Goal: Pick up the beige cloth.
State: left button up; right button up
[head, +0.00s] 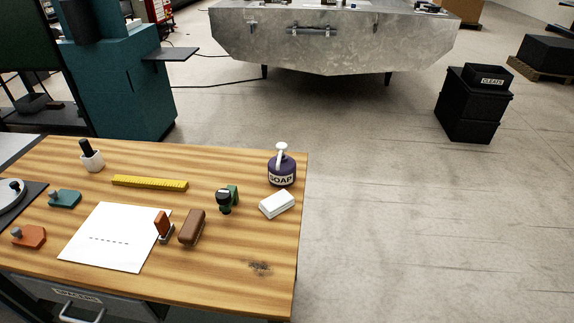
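No clearly beige cloth shows in the head view. A small white block-like item (277,204), perhaps a folded cloth, lies near the right edge of the wooden table (215,277). It sits just in front of a purple soap bottle (282,170) with a white pump; I cannot tell what it is made of. Neither of my grippers is in view.
The table also holds a brown brush-like block (192,227), an orange-handled stamp (163,227), a green-and-black tool (227,199), a yellow ruler (150,183) and white paper (115,237). Black bins (470,108) stand at right. The floor (400,220) right of the table is clear.

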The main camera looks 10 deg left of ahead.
aim_at(277, 203)
jog(key=i+l+u, duration=0.1)
jog(key=l+u, duration=0.15)
jog(key=l, duration=0.15)
jog(key=i+l+u, duration=0.1)
jog(key=l+u, duration=0.15)
jog(key=l, duration=0.2)
jog(key=l+u, duration=0.2)
jog(key=l, duration=0.2)
jog(key=i, duration=0.05)
